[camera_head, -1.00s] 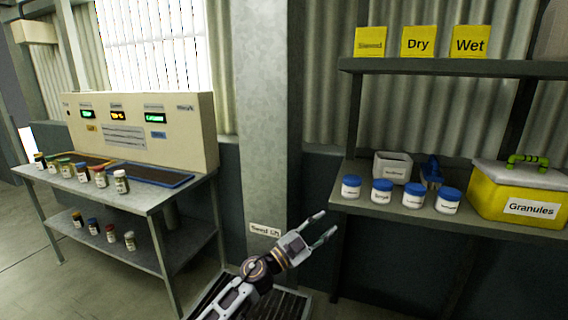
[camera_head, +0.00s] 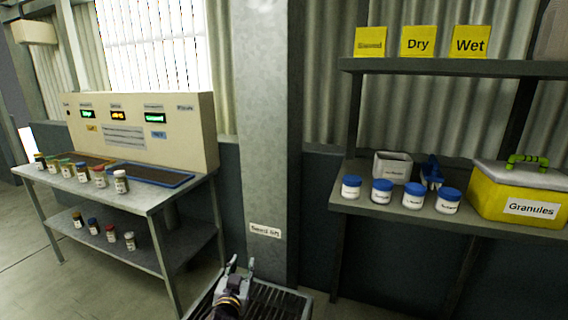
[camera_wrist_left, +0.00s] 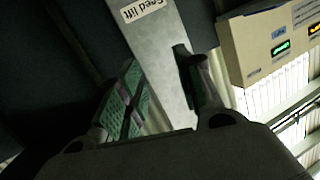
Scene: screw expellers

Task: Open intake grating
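The intake grating (camera_head: 283,302), dark with parallel bars in a grey frame, lies at the bottom of the head view, at the foot of the grey pillar. It lies flat as far as I can see; my left arm hides part of it. My left gripper (camera_head: 242,264) is over the grating's back left part, fingers apart and empty. I cannot tell whether it touches the grating. In the left wrist view the gripper (camera_wrist_left: 160,62) is also open, with the pillar (camera_wrist_left: 165,50) beyond its fingers. My right gripper is not in view.
The pillar carries a "Seed lift" label (camera_head: 265,230). A metal table (camera_head: 150,197) with jars and a control panel (camera_head: 200,130) stands left. A shelf (camera_head: 400,209) with blue-lidded jars and a yellow Granules box (camera_head: 485,203) stands right.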

